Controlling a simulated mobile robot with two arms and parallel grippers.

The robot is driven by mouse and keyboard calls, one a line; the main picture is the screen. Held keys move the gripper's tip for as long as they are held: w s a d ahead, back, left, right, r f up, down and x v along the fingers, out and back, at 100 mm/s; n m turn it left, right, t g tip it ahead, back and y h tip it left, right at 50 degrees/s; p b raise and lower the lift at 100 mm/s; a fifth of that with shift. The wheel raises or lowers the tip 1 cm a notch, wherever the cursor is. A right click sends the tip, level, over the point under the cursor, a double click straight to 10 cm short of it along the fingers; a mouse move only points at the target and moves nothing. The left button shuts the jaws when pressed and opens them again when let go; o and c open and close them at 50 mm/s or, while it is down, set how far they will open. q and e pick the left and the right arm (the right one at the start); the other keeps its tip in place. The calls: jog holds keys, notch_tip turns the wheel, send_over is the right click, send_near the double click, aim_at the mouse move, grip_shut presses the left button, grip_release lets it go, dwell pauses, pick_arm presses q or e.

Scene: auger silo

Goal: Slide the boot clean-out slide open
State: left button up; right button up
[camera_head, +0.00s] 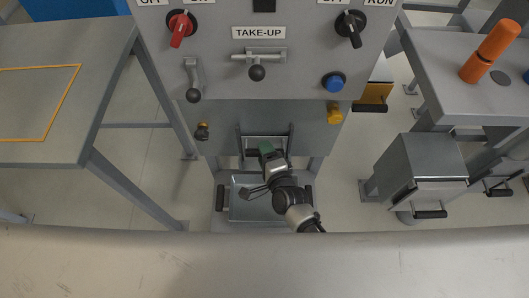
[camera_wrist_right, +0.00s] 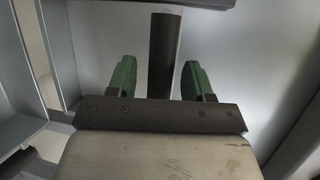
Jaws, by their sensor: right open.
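The boot clean-out slide (camera_head: 277,141) appears to be the grey plate between two dark side rails, low on the front of the grey cabinet. Its opening cannot be judged, because my arm covers part of it. My right gripper (camera_head: 264,151) is in front of it, with green fingers. In the right wrist view the right gripper (camera_wrist_right: 157,80) is open. A dark bar (camera_wrist_right: 164,55), probably the slide's handle, runs between the two fingers with a gap on each side. My left gripper is not in view.
A grey tray (camera_head: 239,183) with black side handles is under the cabinet, below my right arm. The panel above carries a red switch (camera_head: 180,28), levers and a blue button (camera_head: 334,82). A grey table (camera_head: 60,150) stands left; a bench (camera_head: 455,65) stands right.

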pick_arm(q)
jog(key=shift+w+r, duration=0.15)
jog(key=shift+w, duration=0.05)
pick_arm(e)
jog(key=shift+w+a, duration=0.15)
jog(key=shift+w, duration=0.15)
grip_shut()
notch_tip(320, 180, up, 3)
jog(key=p, duration=0.3)
jog(key=shift+r, duration=0.2)
notch_tip(320, 180, up, 4)
jog(key=p, duration=0.3)
jog(key=shift+p, duration=0.3)
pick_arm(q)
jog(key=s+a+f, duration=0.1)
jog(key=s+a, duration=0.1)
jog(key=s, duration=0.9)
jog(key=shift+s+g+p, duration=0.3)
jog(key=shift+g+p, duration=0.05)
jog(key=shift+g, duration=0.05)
pick_arm(e)
jog(key=shift+r, duration=0.4)
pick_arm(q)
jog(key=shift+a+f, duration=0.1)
pick_arm(e)
grip_release()
jog(key=shift+f, duration=0.1)
